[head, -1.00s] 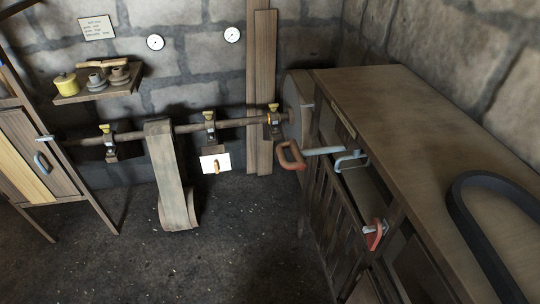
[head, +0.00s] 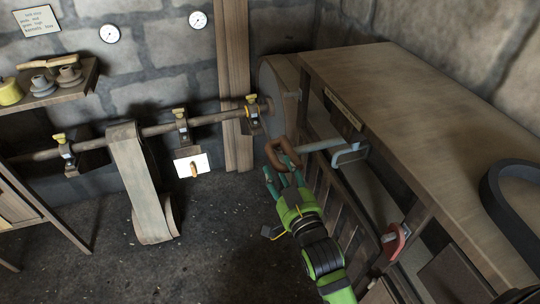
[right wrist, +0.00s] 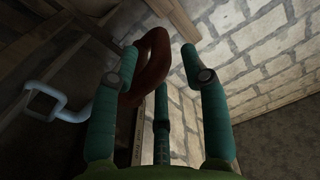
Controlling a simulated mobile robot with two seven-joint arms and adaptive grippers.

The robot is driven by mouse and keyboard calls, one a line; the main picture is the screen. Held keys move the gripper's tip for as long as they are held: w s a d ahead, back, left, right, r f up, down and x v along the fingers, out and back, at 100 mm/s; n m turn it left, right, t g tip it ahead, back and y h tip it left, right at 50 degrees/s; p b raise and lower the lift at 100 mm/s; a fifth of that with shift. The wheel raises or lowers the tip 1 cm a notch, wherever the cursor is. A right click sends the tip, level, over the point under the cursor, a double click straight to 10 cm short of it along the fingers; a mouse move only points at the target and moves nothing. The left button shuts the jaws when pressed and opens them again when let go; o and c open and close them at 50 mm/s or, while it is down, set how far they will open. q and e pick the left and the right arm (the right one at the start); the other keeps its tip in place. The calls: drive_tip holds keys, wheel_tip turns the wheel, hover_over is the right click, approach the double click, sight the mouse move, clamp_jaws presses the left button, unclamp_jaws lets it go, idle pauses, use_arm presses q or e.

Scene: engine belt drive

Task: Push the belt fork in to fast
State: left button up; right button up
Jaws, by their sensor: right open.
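The belt fork appears to be the pale blue bar (head: 318,146) with a brown loop handle (head: 276,157) at its end, sticking out from the wooden bench front. My right gripper (head: 282,176) has its green fingers at the loop, from below and in front. In the right wrist view the loop (right wrist: 148,62) lies near the left finger, partly behind it, with the fingers (right wrist: 160,62) spread apart. I cannot tell whether they touch it. The gripper is open. My left gripper is not in view.
A blue-grey bracket handle (head: 349,153) sits right of the bar, and a red handle (head: 394,241) lower on the bench (head: 415,120). A belt (head: 148,190) hangs from the shaft (head: 215,118) at left. A dark loop belt (head: 495,195) lies on the bench. The floor at centre is open.

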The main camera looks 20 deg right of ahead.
drive_tip(key=w, duration=0.5)
drive_tip(key=shift+a+p, duration=0.15)
drive_tip(key=shift+p, duration=0.15)
clamp_jaws()
